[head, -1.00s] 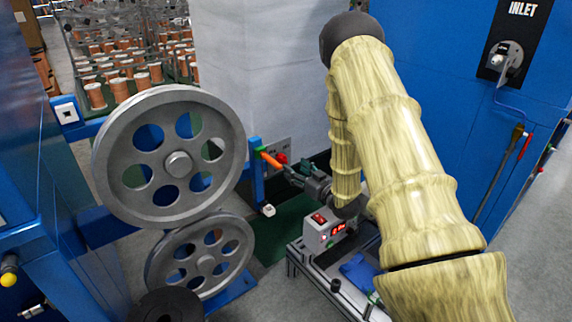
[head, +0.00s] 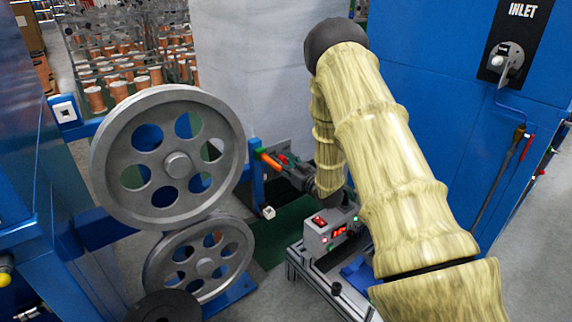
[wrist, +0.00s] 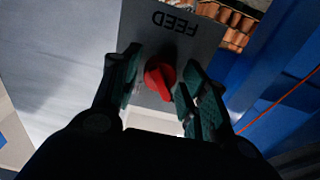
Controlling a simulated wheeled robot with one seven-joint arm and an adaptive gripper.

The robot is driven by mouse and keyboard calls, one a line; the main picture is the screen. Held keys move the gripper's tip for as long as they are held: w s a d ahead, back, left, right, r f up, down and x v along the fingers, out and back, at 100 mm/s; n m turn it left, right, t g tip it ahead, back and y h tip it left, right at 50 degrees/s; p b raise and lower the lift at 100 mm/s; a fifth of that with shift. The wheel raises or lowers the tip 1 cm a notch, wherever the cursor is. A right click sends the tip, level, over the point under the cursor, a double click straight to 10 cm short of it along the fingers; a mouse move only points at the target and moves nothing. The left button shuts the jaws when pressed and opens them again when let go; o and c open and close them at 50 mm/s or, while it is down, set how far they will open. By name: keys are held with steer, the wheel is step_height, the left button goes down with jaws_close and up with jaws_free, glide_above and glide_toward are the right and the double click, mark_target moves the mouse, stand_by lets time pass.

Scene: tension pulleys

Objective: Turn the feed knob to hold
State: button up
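The red feed knob (wrist: 160,78) sits on a grey panel (wrist: 170,25) that carries the word FEED, upside down in the wrist view. The knob also shows small in the head view (head: 283,159), partly hidden by my gripper. My gripper (wrist: 162,84) is open, with one finger on each side of the knob. A narrow gap seems to show on both sides, and I cannot tell if either finger touches it. In the head view my gripper (head: 287,168) is close to the panel. The hold marking is not legible.
Large grey pulleys (head: 168,155) are at the left. A grey control box (head: 328,230) with a red display is below my arm. A blue cabinet (head: 440,100) stands at the right.

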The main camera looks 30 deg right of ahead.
steer(key=shift+d, duration=0.1)
steer(key=c, duration=0.6)
steer(key=shift+r+p, duration=0.1)
steer(key=shift+p, duration=0.2)
steer(key=m+p, duration=0.6)
steer(key=m, duration=0.9)
steer(key=shift+m, duration=0.4)
